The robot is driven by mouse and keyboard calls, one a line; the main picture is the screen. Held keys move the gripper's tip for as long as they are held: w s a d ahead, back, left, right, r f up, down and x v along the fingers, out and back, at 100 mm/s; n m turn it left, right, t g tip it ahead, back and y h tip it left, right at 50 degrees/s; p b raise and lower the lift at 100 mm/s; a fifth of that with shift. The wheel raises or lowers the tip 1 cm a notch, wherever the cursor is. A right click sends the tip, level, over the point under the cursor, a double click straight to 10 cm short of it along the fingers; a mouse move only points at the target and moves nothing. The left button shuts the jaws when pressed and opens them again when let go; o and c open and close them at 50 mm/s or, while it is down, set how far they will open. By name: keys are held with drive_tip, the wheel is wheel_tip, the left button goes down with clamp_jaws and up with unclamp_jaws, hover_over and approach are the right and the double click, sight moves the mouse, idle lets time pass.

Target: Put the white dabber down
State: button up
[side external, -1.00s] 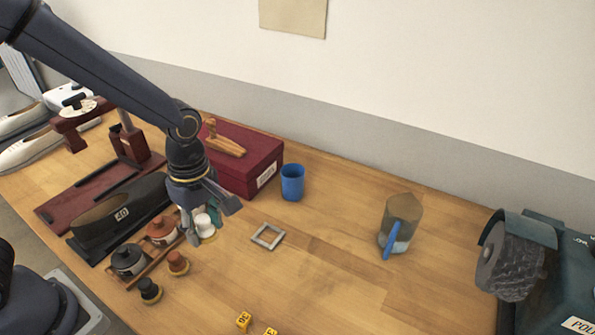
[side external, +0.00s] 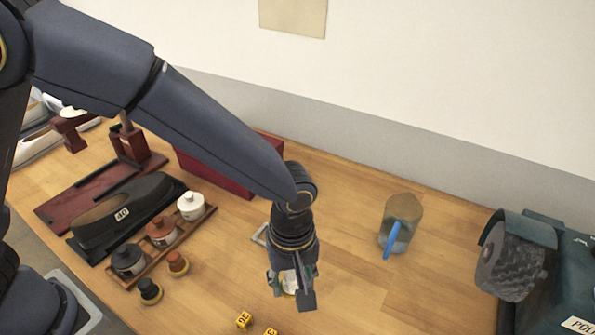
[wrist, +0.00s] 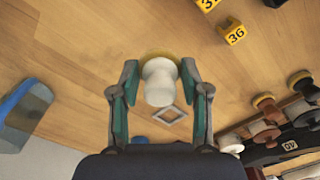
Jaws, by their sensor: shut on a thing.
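The white dabber (wrist: 159,84) has a white handle and a yellowish round pad. In the wrist view it sits between the two fingers of my gripper (wrist: 160,88). In the side view my gripper (side external: 292,288) is shut on the dabber (side external: 290,283), which is mostly hidden by the fingers. It is over the open wooden table, in front of the small grey square frame (side external: 259,235). I cannot tell whether the pad touches the table.
Left are a rack (side external: 188,232) with several lidded pots, a black dabber (side external: 150,291) and an orange-brown dabber (side external: 177,263). Yellow number markers (side external: 244,320) lie in front. A pitcher with blue handle (side external: 399,222) and a polisher (side external: 525,260) stand right; the table between is clear.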

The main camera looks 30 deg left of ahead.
drive_tip(key=f, duration=0.1)
drive_tip(key=w+d+f, duration=0.1)
drive_tip(key=w+f, duration=0.1)
drive_tip(key=shift+w+d+f, duration=0.15)
drive_tip(key=shift+d, duration=0.15)
drive_tip(key=shift+w+f, duration=0.1)
drive_tip(key=shift+f, duration=1.55)
drive_tip(key=shift+f, duration=0.1)
drive_tip(key=o, duration=0.9)
drive_tip(key=shift+o, duration=0.2)
